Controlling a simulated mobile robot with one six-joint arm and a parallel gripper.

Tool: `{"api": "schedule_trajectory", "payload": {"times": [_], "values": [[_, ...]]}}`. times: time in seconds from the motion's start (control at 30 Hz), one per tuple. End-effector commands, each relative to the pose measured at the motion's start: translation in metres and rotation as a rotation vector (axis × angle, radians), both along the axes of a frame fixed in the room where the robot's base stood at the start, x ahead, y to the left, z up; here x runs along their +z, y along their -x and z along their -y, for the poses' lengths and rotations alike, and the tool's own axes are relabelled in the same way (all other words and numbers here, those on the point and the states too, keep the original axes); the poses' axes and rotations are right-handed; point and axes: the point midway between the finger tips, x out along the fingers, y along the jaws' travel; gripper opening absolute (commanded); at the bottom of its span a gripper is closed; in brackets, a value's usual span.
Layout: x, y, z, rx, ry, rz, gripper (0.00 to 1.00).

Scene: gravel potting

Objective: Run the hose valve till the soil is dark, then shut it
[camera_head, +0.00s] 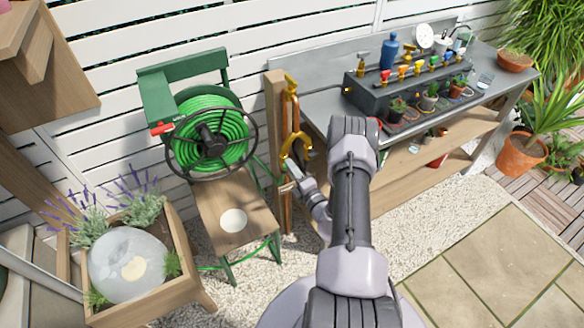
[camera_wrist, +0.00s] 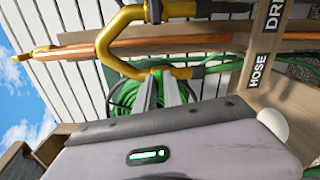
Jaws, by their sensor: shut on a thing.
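Copper pipes with yellow fittings run up a wooden post (camera_head: 275,105). A large curved yellow piece (camera_head: 297,150) shows above my gripper (camera_head: 289,187); it also shows in the wrist view (camera_wrist: 112,38). The hose valve (camera_wrist: 182,72), a yellow fitting beside the HOSE label, joins a green hose. My gripper's two grey fingers (camera_wrist: 163,88) are shut at this valve; their exact contact is partly hidden. A wooden planter (camera_head: 150,312) at left holds lavender around a pale grey rounded surface (camera_head: 128,262) with a cream patch. I see no dark soil there.
A green hose reel (camera_head: 212,135) stands on a stand left of the post. A grey bench (camera_head: 320,108) with a dark manifold (camera_head: 400,92), coloured taps and small pots is at right. A DRIP label (camera_wrist: 274,14) sits near HOSE. Paving (camera_head: 490,260) is clear at front right.

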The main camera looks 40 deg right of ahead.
Motion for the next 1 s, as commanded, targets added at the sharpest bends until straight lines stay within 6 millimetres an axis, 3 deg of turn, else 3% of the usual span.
{"api": "schedule_trajectory", "payload": {"times": [0.4, 0.93, 1.0], "values": [[0.0019, -0.0013, 0.0013, 0.0, -0.153, 0.043, 0.0], [0.0021, -0.0015, 0.0016, 0.0, -0.174, 0.049, 0.0], [0.0021, -0.0015, 0.0016, 0.0, -0.173, 0.049, 0.22]]}}
